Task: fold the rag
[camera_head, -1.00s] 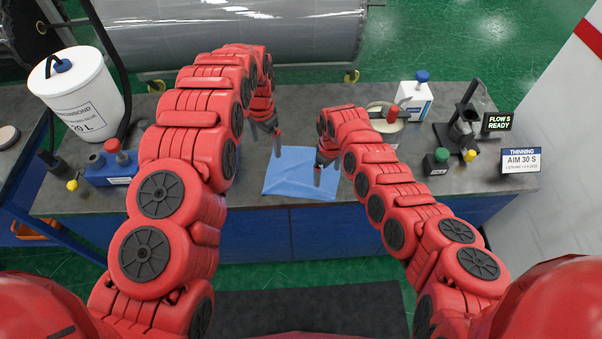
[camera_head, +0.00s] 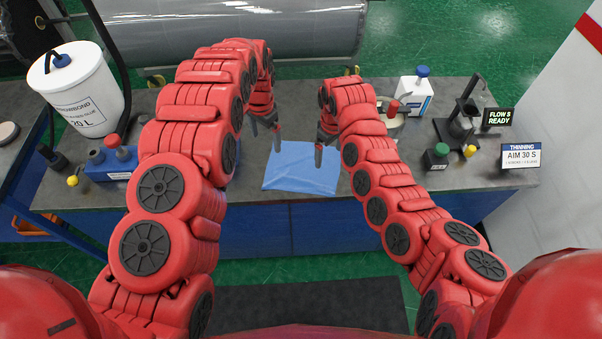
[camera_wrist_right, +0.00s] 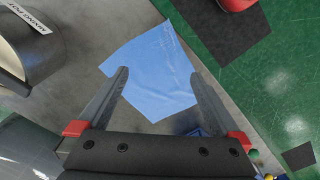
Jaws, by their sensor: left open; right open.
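The blue rag (camera_head: 301,168) lies spread on the grey worktop near its front edge, slightly creased. It also shows in the right wrist view (camera_wrist_right: 152,72), between and beyond the fingers. My left gripper (camera_head: 265,133) is open and empty, above the worktop at the rag's far left side. My right gripper (camera_head: 326,143) is open and empty, above the rag's right side. In the right wrist view its two fingers (camera_wrist_right: 157,88) are wide apart and the cloth lies below them.
A white bucket (camera_head: 84,95) and a blue block (camera_head: 110,165) stand at the left. A pot (camera_head: 392,122), a white bottle (camera_head: 413,95), a dark stand (camera_head: 462,120) and a sign (camera_head: 521,156) stand at the right. The worktop (camera_head: 300,98) behind the rag is clear.

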